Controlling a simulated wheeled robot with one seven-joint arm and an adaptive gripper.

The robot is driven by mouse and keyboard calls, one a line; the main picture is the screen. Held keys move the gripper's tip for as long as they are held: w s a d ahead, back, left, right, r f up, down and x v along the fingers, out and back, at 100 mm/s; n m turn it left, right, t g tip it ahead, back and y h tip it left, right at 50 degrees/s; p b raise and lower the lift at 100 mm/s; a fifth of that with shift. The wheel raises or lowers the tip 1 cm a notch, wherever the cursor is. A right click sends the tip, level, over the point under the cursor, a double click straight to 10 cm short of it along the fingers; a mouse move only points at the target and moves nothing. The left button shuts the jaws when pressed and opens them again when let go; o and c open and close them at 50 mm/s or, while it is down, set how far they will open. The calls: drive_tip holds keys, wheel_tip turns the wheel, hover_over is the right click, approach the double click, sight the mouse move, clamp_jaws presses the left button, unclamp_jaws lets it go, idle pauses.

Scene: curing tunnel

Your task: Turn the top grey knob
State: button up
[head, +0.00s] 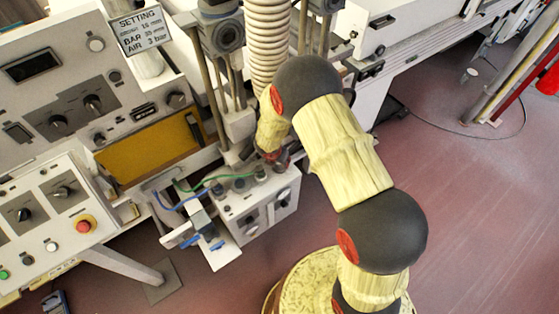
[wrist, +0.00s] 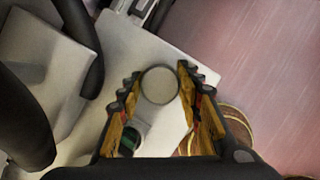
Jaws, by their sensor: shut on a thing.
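A round grey knob (wrist: 159,86) shows in the wrist view, seen end-on between the tips of my gripper (wrist: 158,76). The two fingers stand on either side of it and are shut on it. In the head view my gripper (head: 276,157) reaches down to the far right corner of the top of a small grey box (head: 266,201). There the gripper hides the knob. How far the knob is turned cannot be told, as its face shows no clear mark.
Other dark fittings (head: 239,185) with green and blue cables stand on the box top. A control panel (head: 62,212) with a red button is at left. A ribbed hose (head: 268,42) hangs behind. Red floor (head: 470,220) is open at right.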

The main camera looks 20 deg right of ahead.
drive_tip(key=o, duration=1.2)
drive_tip(key=shift+c, duration=0.2)
drive_tip(key=v, duration=1.2)
